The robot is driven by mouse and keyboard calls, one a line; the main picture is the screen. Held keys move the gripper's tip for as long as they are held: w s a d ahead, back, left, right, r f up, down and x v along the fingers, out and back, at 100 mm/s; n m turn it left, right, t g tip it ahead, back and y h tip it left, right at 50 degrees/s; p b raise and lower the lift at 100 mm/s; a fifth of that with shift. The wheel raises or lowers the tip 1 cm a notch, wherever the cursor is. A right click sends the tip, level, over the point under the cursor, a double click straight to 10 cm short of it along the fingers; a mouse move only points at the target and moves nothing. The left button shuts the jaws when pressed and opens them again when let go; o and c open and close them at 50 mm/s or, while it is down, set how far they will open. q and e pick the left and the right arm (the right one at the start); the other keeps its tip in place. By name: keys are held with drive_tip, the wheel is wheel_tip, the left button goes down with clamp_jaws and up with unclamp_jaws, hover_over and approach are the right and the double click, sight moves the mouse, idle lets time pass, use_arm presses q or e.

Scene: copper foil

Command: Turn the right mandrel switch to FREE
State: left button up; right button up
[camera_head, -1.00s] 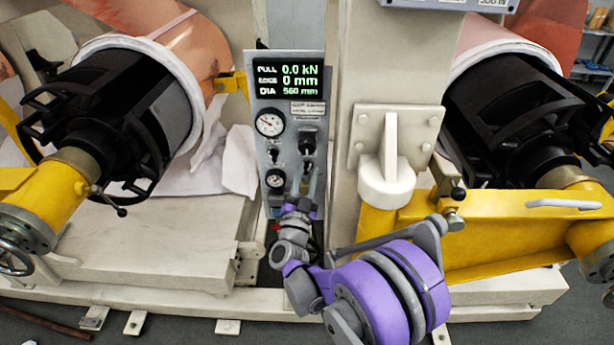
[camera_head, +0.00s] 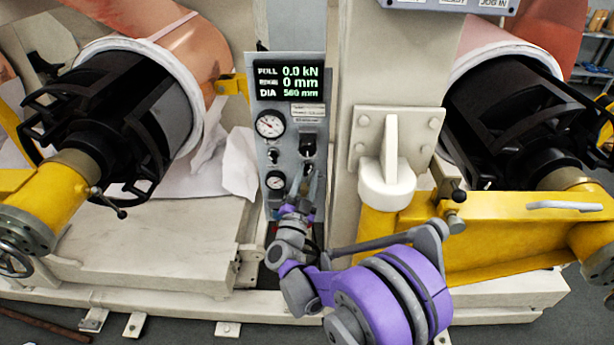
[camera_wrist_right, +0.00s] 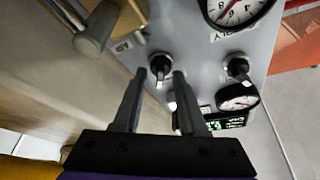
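The grey control panel (camera_head: 287,125) stands between the two mandrels in the head view. A black switch (camera_head: 307,145) sits on its right side and a smaller knob (camera_head: 272,157) on its left. My right gripper (camera_head: 309,173) is in front of the lower right of the panel. In the right wrist view, its two fingers (camera_wrist_right: 160,76) are apart, with a black knob with a pale pointer (camera_wrist_right: 160,66) between and just beyond their tips. Contact cannot be told. The knob's label is not readable. My left gripper is not in view.
A large gauge (camera_wrist_right: 237,8), a second knob (camera_wrist_right: 238,68) and a small gauge (camera_wrist_right: 238,98) are beside the fingers. A pale column (camera_head: 345,200) stands close right of the panel. Black mandrels (camera_head: 115,115) and yellow arms (camera_head: 480,225) flank it.

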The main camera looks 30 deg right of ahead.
drive_tip(key=shift+s, duration=0.1)
drive_tip(key=b+v, duration=0.1)
drive_tip(key=v, duration=0.9)
drive_tip(key=shift+s+a+b, duration=0.2)
drive_tip(key=shift+s+b, duration=0.05)
drive_tip(key=shift+b, duration=0.1)
drive_tip(key=shift+f, duration=0.1)
drive_tip(key=w+a+r+n+t+y+p, duration=0.35)
drive_tip(key=a+r+n+y, duration=0.35)
drive_tip(key=y, duration=0.3)
drive_tip(key=s+a+f+n+g+y+p, duration=0.2)
drive_tip(key=s+a+f+n+g+y, duration=0.1)
drive_tip(key=s+a+n+g+y, duration=0.25)
drive_tip(key=s+d+f+n+g+p, duration=0.1)
drive_tip(key=s+f+g, duration=0.3)
drive_tip(key=s, duration=0.6)
drive_tip(key=s+d+f+n+g+p, duration=0.1)
drive_tip(key=s+d+f+n+g, duration=0.1)
drive_tip(key=s, duration=0.7)
drive_tip(key=shift+s+d+f+g, duration=0.35)
drive_tip(key=shift+d+f+g, duration=0.4)
drive_tip(key=shift+f+g, duration=0.3)
